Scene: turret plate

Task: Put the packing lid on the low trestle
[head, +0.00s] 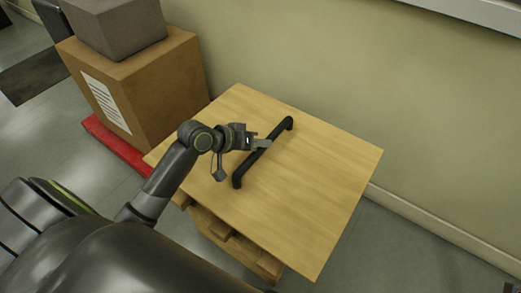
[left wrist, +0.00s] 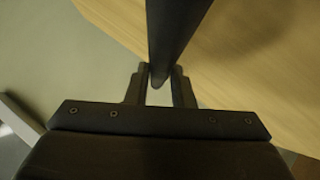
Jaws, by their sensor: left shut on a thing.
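The packing lid (head: 315,190) looks like a large flat pale-wood board with a long black bar handle (head: 279,128) across its top. My left gripper (head: 259,143) is shut on the handle near its middle. In the left wrist view the handle (left wrist: 175,35) runs between the two fingers (left wrist: 160,82), and the board (left wrist: 250,45) lies beyond. Wooden pieces (head: 222,232) show under the lid's near left edge; they may be part of the low trestle, mostly hidden by the lid. I cannot tell whether the lid touches them. My right gripper is out of view.
A cardboard box (head: 150,90) with a grey box (head: 115,27) on top stands on a red base (head: 112,146) left of the lid. A plain wall (head: 320,70) runs behind. Bare grey floor (head: 400,245) lies to the right.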

